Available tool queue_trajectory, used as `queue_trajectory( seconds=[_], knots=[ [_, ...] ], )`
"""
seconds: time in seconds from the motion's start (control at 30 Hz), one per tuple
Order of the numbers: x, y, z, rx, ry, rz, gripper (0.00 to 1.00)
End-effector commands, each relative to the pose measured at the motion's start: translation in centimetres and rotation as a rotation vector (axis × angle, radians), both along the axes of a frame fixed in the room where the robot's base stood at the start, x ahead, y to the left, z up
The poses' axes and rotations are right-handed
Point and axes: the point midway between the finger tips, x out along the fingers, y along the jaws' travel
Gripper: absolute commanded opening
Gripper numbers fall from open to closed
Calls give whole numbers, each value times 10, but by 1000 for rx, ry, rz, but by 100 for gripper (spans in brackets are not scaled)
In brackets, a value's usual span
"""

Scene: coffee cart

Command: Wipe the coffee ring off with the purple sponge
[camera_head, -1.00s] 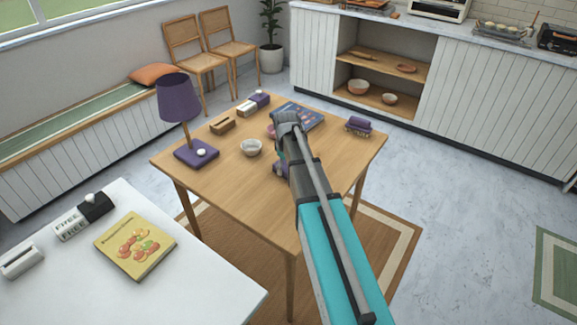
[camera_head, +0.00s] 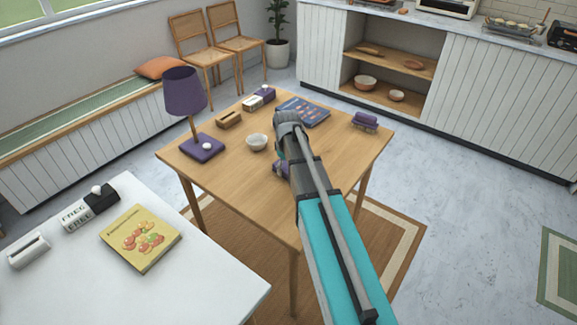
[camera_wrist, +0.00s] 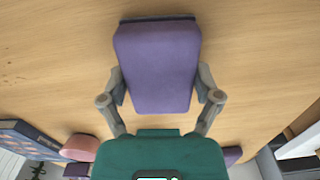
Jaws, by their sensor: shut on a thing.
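The purple sponge (camera_wrist: 158,65) fills the middle of the wrist view, over the wooden table top. My gripper (camera_wrist: 161,82) is shut on it, one finger against each long side. A dark strip shows along the sponge's far edge. I cannot tell whether its underside touches the wood. In the head view my arm hides most of the gripper; a small purple patch (camera_head: 280,167) beside the arm may be part of the sponge. I see no coffee ring in either view; it may be under the sponge or behind my arm.
The wooden table (camera_head: 225,172) also holds a purple lamp (camera_head: 185,92), a white bowl (camera_head: 257,142), a wooden block (camera_head: 229,119), a blue book (camera_head: 305,112) and a purple object (camera_head: 366,121) at the right. A pink object (camera_wrist: 80,148) shows in the wrist view. The table's front left is clear.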

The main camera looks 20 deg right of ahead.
Motion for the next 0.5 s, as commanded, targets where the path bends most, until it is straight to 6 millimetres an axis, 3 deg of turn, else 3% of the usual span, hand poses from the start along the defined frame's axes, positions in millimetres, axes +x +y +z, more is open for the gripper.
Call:
queue_trajectory(
  seconds=[0.5],
  knots=[
    [-14, 20, 2, 0, 0, 0, 43]
  ],
)
